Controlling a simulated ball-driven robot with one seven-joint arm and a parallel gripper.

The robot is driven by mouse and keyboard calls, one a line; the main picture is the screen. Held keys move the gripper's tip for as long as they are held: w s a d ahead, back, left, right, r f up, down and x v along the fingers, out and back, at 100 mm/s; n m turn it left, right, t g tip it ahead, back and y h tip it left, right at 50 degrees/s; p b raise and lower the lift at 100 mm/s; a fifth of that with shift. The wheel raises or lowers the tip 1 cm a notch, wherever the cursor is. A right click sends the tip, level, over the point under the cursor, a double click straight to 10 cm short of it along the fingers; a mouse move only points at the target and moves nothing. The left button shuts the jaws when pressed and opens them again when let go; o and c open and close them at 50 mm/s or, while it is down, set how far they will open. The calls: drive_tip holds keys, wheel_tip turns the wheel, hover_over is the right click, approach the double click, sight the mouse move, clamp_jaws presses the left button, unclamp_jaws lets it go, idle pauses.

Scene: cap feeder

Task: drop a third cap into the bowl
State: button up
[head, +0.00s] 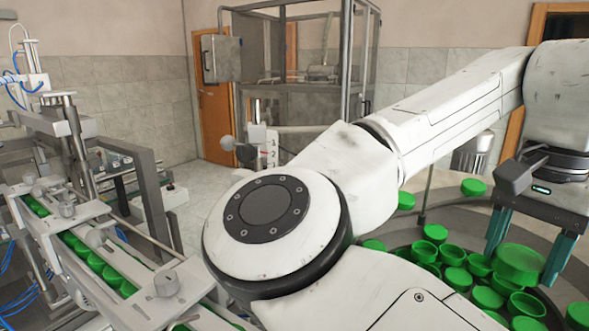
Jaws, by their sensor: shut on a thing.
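My gripper (521,264) is at the right of the head view, pointing down with its two teal fingers. It is shut on a green cap (520,257), which looks larger than the caps below it. The grey bowl (465,212) lies under and behind the gripper, and its front part is hidden by my arm. Several loose green caps (435,233) lie in the bowl, some open side up. The held cap overlaps them in the picture, so its exact height above them is hard to tell.
A conveyor line (75,240) carrying a row of green caps runs along the left. A metal frame cabinet (300,70) stands at the back, with an orange door (213,110) beside it. My white arm covers the middle of the view.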

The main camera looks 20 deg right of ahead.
sight(521, 256)
drive_tip(key=o, duration=1.3)
drive_tip(key=shift+o, duration=0.2)
drive_tip(key=shift+r, duration=0.15)
wheel_tip(521, 256, up, 11)
drive_tip(key=b, duration=0.1)
drive_tip(key=shift+f, duration=0.2)
